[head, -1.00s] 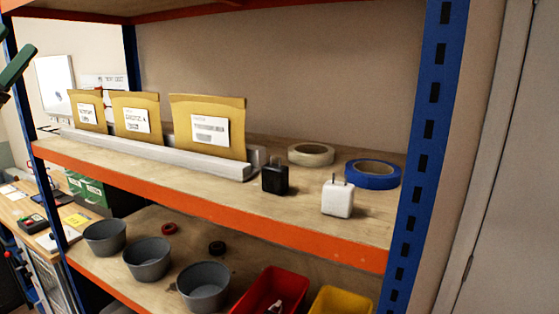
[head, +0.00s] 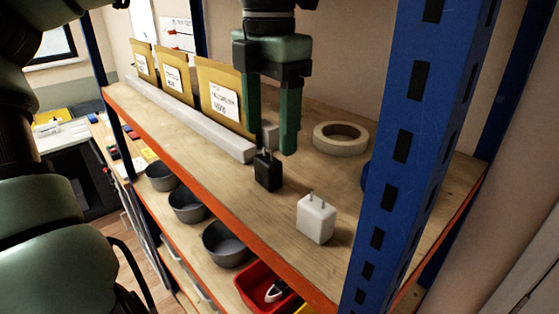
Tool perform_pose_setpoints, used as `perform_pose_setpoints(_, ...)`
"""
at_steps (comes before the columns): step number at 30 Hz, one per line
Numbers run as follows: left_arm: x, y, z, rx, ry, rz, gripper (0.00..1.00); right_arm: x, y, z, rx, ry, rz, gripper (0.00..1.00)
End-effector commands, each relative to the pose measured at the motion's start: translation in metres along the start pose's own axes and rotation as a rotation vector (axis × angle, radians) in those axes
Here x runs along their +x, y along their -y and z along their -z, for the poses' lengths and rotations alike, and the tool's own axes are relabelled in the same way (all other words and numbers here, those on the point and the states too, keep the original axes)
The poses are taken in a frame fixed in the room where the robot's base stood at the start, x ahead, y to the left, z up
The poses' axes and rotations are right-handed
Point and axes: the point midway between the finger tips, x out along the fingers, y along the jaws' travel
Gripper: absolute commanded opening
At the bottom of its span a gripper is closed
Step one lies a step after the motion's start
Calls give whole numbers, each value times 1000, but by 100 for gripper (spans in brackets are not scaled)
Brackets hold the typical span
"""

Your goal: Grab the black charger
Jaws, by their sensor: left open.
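The black charger (head: 267,172) stands on the wooden upper shelf (head: 225,185) with its prongs pointing up. It is near the shelf's front edge. My left gripper (head: 270,146) is open and empty, pointing down, with its two green fingers behind and above the charger in the head view. I cannot tell whether a finger touches it. A white charger (head: 316,219) stands on the same shelf, nearer and to the right. My right gripper is not in view.
Yellow envelopes (head: 218,92) stand in a white rack (head: 190,117) to the left. A cream tape roll (head: 341,138) lies to the right, and a blue post (head: 410,140) hides most of the blue roll. Grey bowls (head: 226,245) and a red bin (head: 266,287) sit below.

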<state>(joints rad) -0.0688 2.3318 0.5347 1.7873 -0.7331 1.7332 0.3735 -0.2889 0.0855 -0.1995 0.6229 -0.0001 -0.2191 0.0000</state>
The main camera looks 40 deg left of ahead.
Motion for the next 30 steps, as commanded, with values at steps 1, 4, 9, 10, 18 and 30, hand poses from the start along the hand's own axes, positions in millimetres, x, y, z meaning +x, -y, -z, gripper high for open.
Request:
perform_pose_setpoints(1, 5, 0, 0, 1, -1, 4, 66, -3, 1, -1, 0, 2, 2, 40)
perform_pose_setpoints(4, 15, 1, 0, 2, 0, 6, 66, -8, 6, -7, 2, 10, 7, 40)
perform_pose_setpoints(9, 36, 2, -1, 4, -2, 10, 66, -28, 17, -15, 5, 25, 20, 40)
perform_pose_setpoints(10, 40, 2, -1, 4, -2, 10, 66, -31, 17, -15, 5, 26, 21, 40)
perform_pose_setpoints(18, 66, 2, -3, 0, 6, 8, 66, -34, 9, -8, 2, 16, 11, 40)
perform_pose_setpoints(30, 66, 1, -3, -1, 6, 8, 0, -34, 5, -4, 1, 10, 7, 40)
